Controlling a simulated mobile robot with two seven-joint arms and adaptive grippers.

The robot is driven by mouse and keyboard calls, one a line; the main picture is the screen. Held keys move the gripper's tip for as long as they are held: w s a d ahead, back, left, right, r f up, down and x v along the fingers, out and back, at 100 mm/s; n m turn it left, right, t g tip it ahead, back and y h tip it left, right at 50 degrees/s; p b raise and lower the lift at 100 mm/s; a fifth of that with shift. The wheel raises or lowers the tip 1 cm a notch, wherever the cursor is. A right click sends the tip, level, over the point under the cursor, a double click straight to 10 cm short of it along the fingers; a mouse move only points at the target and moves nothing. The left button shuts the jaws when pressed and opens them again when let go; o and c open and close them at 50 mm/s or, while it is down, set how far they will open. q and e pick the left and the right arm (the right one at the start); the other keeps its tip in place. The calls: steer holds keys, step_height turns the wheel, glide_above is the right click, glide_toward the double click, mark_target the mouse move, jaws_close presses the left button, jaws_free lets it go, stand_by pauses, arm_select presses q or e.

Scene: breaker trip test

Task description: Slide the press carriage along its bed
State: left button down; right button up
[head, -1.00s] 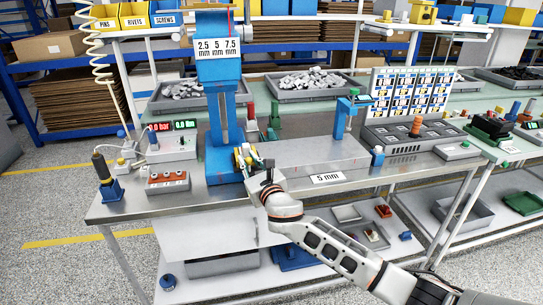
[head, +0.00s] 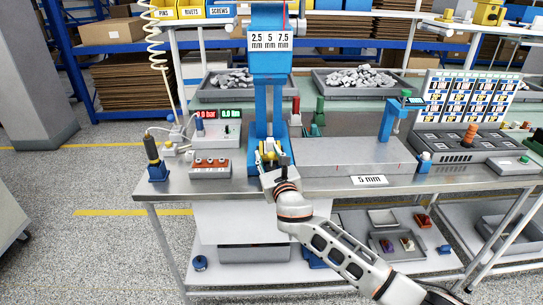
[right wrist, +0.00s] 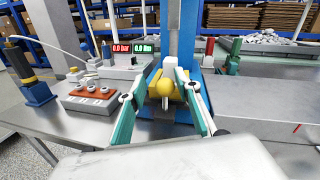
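The blue press (head: 268,68) stands upright at the left end of the grey bed (head: 350,152), which bears a "5 mm" label. Its head carries a 2.5, 5 and 7.5 mm scale. A yellow knob (right wrist: 166,88) sits low on the front of the press. My right gripper (right wrist: 162,78) is at this knob. Its two green-padded fingers stand apart on either side of the knob, with small gaps showing. My left gripper is not in view.
Left of the press are a digital readout (head: 219,126), an orange-topped block (head: 210,168) and a black-handled blue stand (head: 154,158). A blue post (head: 391,120) stands toward the bed's right end. Grey bins of parts (head: 360,80) are behind.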

steer(key=shift+d, duration=0.1)
steer(key=v, duration=1.2)
steer(key=shift+f, duration=0.1)
stand_by(0.3)
